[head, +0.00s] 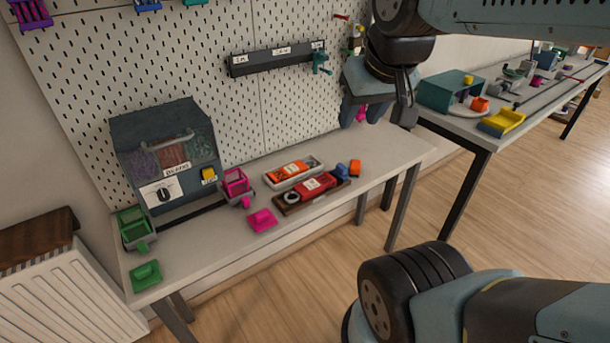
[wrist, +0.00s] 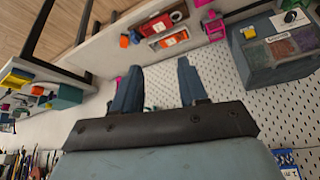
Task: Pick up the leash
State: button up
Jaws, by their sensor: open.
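No item can be told for certain as the leash. In the wrist view the red bundle (wrist: 177,17) and the orange bundle (wrist: 172,41) show at the top, beyond the fingers. My gripper (head: 366,112) is open and empty, above the bench's right part and apart from both trays. Its two fingers also show in the wrist view (wrist: 158,88).
A dark cord bin (head: 165,150) stands at the bench's left, against the pegboard (head: 110,60). Green (head: 146,275) and pink (head: 262,220) pieces lie near the front edge. A black rail (head: 277,58) hangs above. A second table (head: 465,125) stands at the right. The bench's right end looks clear.

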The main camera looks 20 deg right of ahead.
jog(key=shift+o, duration=0.2)
jog(key=shift+o, duration=0.9)
jog(key=shift+d, duration=0.1)
jog(key=shift+o, duration=0.7)
jog(key=shift+w, duration=0.3)
jog(key=o, duration=0.6)
jog(key=w+n, duration=0.1)
jog(key=w, duration=0.1)
jog(key=w+f+n+g+h, duration=0.1)
jog(key=w, duration=0.1)
jog(key=w+f+n, duration=0.1)
jog(key=w+n, duration=0.1)
jog(key=shift+w+d+f+g, duration=0.15)
jog(key=shift+w+d+g, duration=0.1)
jog(key=shift+g, duration=0.05)
jog(key=shift+c, duration=0.2)
jog(key=n+g+y, duration=0.1)
jog(key=n+g, duration=0.3)
jog(key=n, duration=1.4)
send_over(309, 185)
notch_tip(309, 185, down, 23)
notch_tip(309, 185, down, 8)
jog(key=shift+w+d, duration=0.1)
jog(key=shift+d, duration=0.05)
jog(key=shift+f, duration=2.65)
